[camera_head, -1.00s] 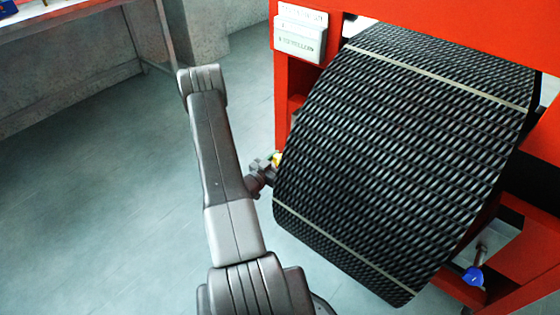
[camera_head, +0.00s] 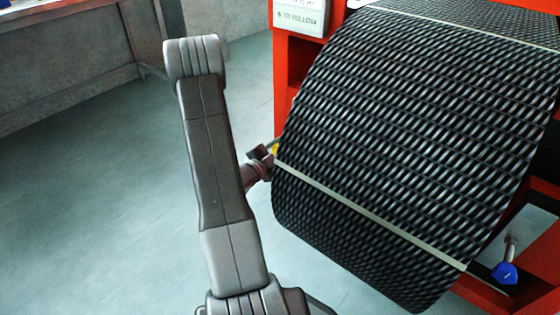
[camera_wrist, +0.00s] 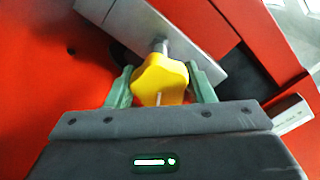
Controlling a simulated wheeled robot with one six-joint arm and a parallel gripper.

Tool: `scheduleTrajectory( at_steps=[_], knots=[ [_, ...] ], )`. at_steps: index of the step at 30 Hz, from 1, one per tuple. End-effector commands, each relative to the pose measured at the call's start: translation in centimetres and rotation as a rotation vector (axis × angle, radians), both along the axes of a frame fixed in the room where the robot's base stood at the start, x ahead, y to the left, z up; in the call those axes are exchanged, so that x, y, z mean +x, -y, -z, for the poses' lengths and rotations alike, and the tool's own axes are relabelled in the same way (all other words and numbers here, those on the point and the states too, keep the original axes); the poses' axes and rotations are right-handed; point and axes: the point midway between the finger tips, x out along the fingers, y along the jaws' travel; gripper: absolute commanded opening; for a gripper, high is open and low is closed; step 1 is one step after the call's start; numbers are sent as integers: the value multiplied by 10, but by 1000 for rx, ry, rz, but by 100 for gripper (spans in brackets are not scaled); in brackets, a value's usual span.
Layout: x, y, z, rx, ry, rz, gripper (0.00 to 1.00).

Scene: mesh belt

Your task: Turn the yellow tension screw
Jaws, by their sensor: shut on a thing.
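The yellow tension screw (camera_wrist: 160,75) has a lobed knob with a small pale mark and a grey shank behind it. My gripper (camera_wrist: 161,88) has its two green fingers on either side of the knob and is shut on it. In the head view my gripper (camera_head: 262,160) is at the left edge of the belt, and only a sliver of the yellow screw (camera_head: 275,149) shows past it. The black mesh belt (camera_head: 400,130) has pale cross seams and curves over its end.
The red frame (camera_head: 285,70) carries a white sign (camera_head: 301,17) whose lower line seems to read "6 TO YELLOW". A blue knob (camera_head: 505,272) sits at the lower right. A table (camera_head: 75,25) stands at the upper left. The floor (camera_head: 100,220) at left is clear.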

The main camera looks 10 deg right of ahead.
Motion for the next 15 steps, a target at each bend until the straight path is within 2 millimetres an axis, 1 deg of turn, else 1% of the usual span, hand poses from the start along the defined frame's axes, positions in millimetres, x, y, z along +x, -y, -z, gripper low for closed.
scheduleTrajectory(
  at_steps=[1, 9, 15],
  knots=[
    [0, 0, 7, 25, 36, 1, 25],
    [-1, 1, 4, 158, 203, 1, 25],
    [-1, 1, 2, 226, 289, 2, 25]
  ],
)
